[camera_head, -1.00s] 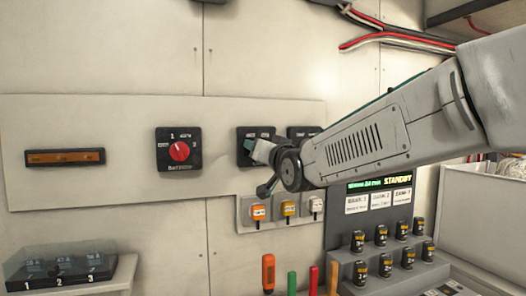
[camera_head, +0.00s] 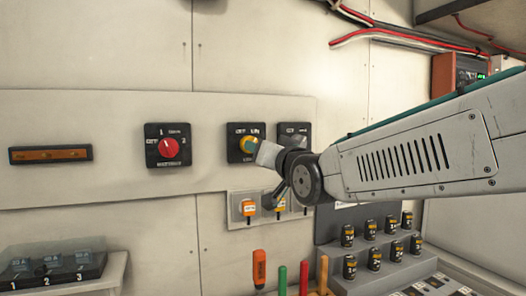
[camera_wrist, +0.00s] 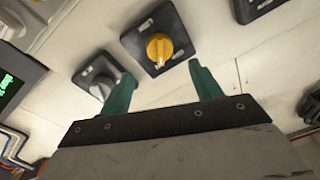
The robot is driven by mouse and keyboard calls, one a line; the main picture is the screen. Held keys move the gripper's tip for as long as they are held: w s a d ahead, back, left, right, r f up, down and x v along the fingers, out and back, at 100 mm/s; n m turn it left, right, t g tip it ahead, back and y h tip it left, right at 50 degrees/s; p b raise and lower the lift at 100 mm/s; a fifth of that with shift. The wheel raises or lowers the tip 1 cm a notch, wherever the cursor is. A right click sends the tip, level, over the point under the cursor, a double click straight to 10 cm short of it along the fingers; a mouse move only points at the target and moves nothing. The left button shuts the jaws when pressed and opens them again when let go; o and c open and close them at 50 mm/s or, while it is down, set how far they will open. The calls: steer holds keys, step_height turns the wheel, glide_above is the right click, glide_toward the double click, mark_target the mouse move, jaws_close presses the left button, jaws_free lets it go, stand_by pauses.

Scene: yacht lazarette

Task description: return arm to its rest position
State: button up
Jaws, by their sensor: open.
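My gripper (camera_head: 256,152) is in front of the wall panel, at the lower right of a black switch with a yellow knob (camera_head: 247,145). In the wrist view its two teal fingers (camera_wrist: 161,72) stand apart with nothing between them. There the yellow knob (camera_wrist: 158,48) shows just beyond the fingertips, and no contact shows. My arm reaches in from the right edge of the head view. It partly covers a dark switch (camera_head: 296,131) to the right of the yellow one.
A red-knobbed switch (camera_head: 169,146) and an orange bar (camera_head: 50,154) are on the panel to the left. Small breakers (camera_head: 248,208) sit below my gripper. Upright tools (camera_head: 259,270) and stepped rows of black cylinders (camera_head: 374,259) stand lower down. An orange box (camera_head: 458,73) is at upper right.

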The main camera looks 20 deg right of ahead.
stand_by(0.3)
steer(key=s+f+n+g, duration=0.1)
steer(key=s+f+g, duration=0.4)
steer(key=f, duration=0.4)
steer(key=s+f+n+g, duration=0.1)
steer(key=s+f+g, duration=0.4)
steer(key=f, duration=0.4)
steer(key=s+d+f+g, duration=0.1)
steer(key=s+f+g, duration=0.2)
steer(key=s, duration=0.7)
steer(key=s+d+f+n+g+h, duration=0.1)
steer(key=s+f+g, duration=0.2)
steer(key=s, duration=0.7)
steer(key=shift+d+f+g, duration=0.15)
steer(key=shift+f+g, duration=0.15)
steer(key=shift+g, duration=0.6)
